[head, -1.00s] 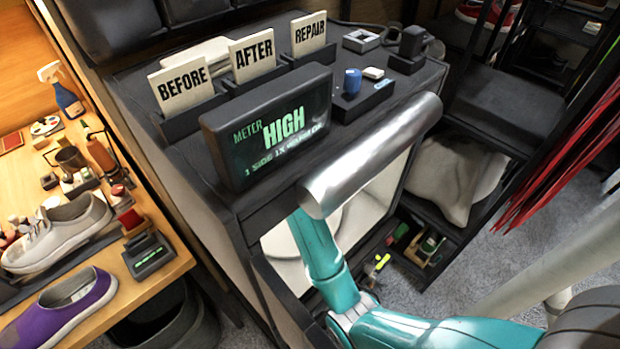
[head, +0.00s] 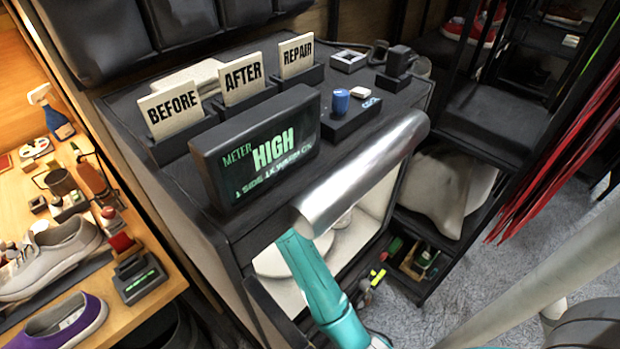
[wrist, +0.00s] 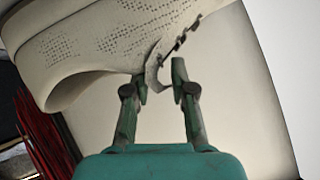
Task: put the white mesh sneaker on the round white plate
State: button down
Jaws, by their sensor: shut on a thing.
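In the wrist view, my gripper (wrist: 160,88) is shut on the edge of the white mesh sneaker (wrist: 100,45). The sneaker's pale upper, with rows of small holes, hangs across the top left of that view, and its full outline is cut off. The round white plate (head: 272,263) shows partly in the head view, inside the white-lined opening of the black cabinet. My teal arm reaches into that opening in front of the plate. My gripper is hidden in the head view. I cannot tell whether the sneaker touches the plate.
A silver cylinder (head: 362,172) runs along the opening's top front edge, close above my arm. The meter (head: 258,147) reading HIGH stands on the cabinet. A grey sneaker (head: 50,258) and a purple one (head: 62,322) are on the left bench. A shelf (head: 440,230) stands at right.

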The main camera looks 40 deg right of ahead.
jog(key=c, duration=1)
grip_release()
jog(key=v, duration=0.7)
jog(key=shift+a+r, duration=0.2)
jog(key=shift+s, duration=0.15)
